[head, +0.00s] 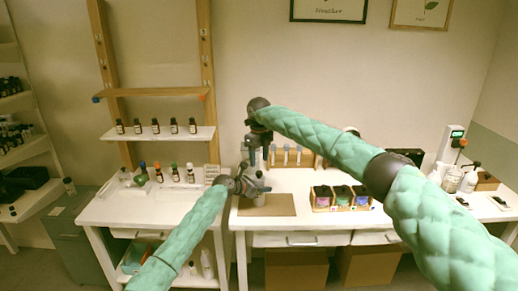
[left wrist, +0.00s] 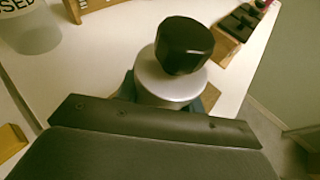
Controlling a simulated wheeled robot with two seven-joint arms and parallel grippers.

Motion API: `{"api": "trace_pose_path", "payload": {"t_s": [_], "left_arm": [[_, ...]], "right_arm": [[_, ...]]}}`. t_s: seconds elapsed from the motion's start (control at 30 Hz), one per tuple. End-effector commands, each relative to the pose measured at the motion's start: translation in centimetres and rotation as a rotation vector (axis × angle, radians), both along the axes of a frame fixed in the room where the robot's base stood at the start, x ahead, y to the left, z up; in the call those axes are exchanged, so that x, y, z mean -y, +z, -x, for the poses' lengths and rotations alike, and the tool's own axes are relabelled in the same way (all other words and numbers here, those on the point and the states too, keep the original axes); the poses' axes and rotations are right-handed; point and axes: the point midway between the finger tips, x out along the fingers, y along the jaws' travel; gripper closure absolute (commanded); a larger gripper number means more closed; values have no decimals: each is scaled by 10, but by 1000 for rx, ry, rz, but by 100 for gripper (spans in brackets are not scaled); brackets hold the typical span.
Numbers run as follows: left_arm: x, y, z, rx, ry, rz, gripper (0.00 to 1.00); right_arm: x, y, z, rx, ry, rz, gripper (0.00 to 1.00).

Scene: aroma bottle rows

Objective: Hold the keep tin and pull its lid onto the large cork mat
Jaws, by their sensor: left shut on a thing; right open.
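The keep tin (left wrist: 168,90) is a silvery round tin, seen close in the left wrist view with a faceted black knob (left wrist: 184,46) on top. My left gripper (head: 254,185) is shut on the tin at the worktop's left part. In the head view only a small part of the tin (head: 259,199) shows beneath the gripper. The large cork mat (head: 280,205) is a brown rectangle under and beside it. My right gripper (head: 257,150) is open and points down just above my left gripper. The two overlap in the head view, so the gap between them is hard to judge.
A wooden tray (head: 341,207) with several coloured items stands right of the mat. A wooden rack (head: 305,160) with tubes is behind. Bottles (head: 175,173) stand on the left table, more on the shelf (head: 160,134) above. The right cork area is bare.

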Motion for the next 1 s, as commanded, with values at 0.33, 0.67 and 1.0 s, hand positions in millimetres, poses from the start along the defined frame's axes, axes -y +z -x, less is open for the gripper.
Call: {"api": "trace_pose_path", "payload": {"t_s": [0.33,0.67,1.0], "left_arm": [[0,0,0,0,0,0,100],[0,0,0,0,0,0,100],[0,0,0,0,0,0,100]], "right_arm": [[0,-47,0,0,-1,0,48],[0,-59,0,1,1,0,48],[0,-59,0,1,1,0,83]]}}
